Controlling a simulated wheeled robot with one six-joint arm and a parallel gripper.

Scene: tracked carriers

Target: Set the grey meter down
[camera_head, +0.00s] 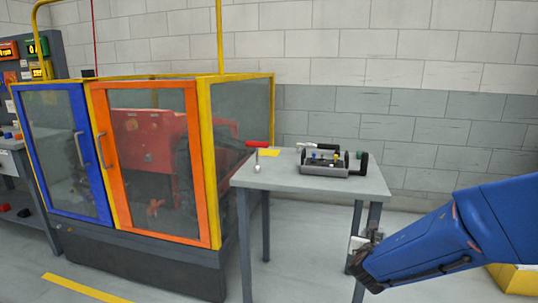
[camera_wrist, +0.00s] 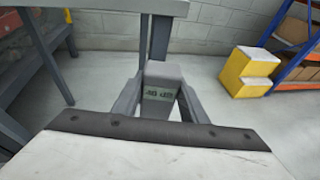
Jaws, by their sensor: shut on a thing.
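The grey meter (camera_wrist: 163,75) shows in the wrist view as a grey block with a display bearing dark characters. My gripper (camera_wrist: 162,103) is shut on it, with one finger along each side. In the head view my gripper (camera_head: 360,246) is low at the right, in front of the table's right legs and below the level of its top. The meter is hard to make out there. The grey table (camera_head: 262,180) stands in the middle of the head view, and the edge of a grey table top (camera_wrist: 120,4) shows at the top of the wrist view.
The table's front is clear. A caged machine with an orange door (camera_head: 154,160) stands left. Yellow boxes (camera_wrist: 248,72) and shelving are right.

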